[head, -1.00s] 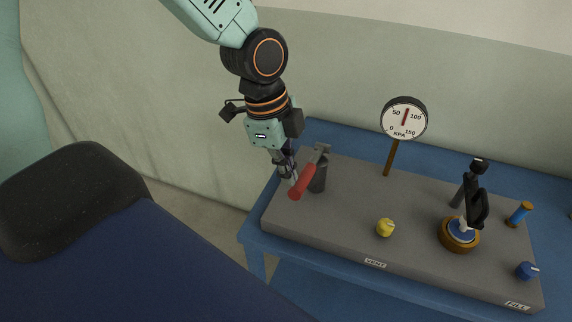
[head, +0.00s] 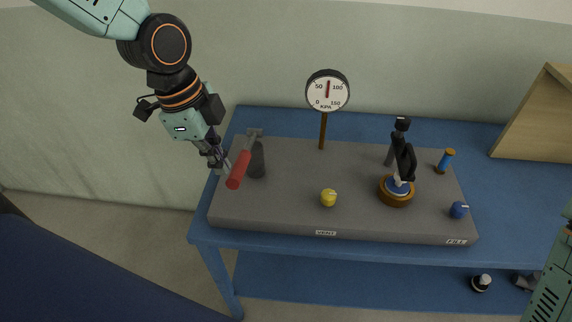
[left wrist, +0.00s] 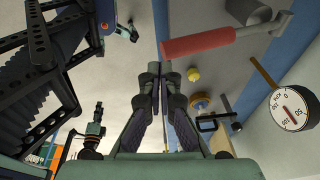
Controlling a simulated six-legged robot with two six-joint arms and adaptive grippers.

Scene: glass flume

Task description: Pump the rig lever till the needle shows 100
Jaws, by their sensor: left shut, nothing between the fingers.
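The rig lever has a red handle (head: 238,170) and a grey pivot post (head: 257,160) at the left of the grey rig board (head: 285,212). The handle tilts down toward the front. The round KPA gauge (head: 327,92) stands on a brown stem; its red needle points nearly straight up, between 50 and 100. My left gripper (head: 224,170) is shut and empty, just left of the red handle; whether it touches is unclear. In the left wrist view the handle (left wrist: 198,42) lies beyond the fingertips, outside them, and the gauge (left wrist: 290,108) is at right. My right gripper is out of view.
A wooden panel (head: 540,120) stands at right on the blue table (head: 520,225).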

